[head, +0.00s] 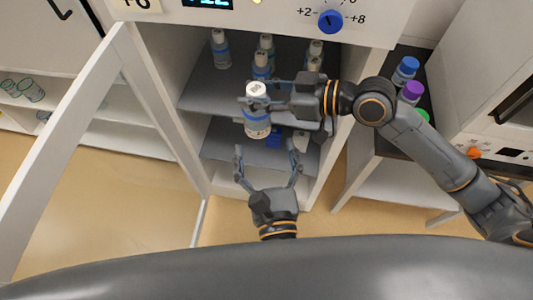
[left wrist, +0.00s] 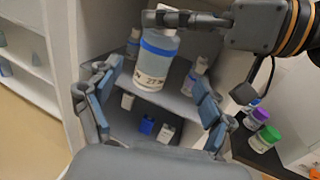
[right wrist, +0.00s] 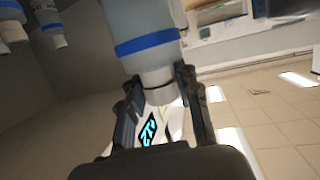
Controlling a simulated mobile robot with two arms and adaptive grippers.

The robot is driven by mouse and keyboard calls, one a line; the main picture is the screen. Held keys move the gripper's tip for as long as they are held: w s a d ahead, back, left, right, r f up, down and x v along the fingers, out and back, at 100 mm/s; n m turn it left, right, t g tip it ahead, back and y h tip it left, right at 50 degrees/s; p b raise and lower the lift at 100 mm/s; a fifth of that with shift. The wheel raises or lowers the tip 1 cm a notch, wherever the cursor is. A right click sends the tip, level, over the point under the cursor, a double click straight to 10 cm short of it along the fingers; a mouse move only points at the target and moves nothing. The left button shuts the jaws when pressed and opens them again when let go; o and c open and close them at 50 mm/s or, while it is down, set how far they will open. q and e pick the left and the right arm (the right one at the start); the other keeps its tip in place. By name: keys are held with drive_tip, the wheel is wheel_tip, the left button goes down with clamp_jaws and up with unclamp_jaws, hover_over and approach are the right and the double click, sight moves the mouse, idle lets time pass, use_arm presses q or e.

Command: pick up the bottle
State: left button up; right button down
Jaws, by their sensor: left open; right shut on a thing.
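A clear bottle with a white cap and a blue band (head: 257,121) is held in front of the open cabinet. My right gripper (head: 252,103) is shut on its upper part near the cap. In the right wrist view the bottle (right wrist: 148,40) sits between the two fingers. In the left wrist view the bottle (left wrist: 155,65) hangs upright with handwriting on its label, partly hidden at the top by the right gripper. My left gripper (head: 267,160) is open and empty just below the bottle, its fingers spread to either side and apart from it.
Several similar bottles (head: 220,48) stand on the upper cabinet shelf (head: 205,88). A blue item (head: 274,137) and white-capped items sit lower down. The open cabinet door (head: 70,110) is at left. Jars with blue and purple lids (head: 411,92) stand on a side table at right.

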use_arm(q)
drive_tip(key=w, duration=1.1)
drive_tip(key=shift+a, duration=0.25)
drive_tip(key=c, duration=1.4)
drive_tip(key=shift+c, duration=1)
use_arm(e)
drive_tip(key=c, duration=0.9)
unclamp_jaws()
drive_tip(key=shift+o, duration=0.2)
drive_tip(key=shift+d, duration=0.1)
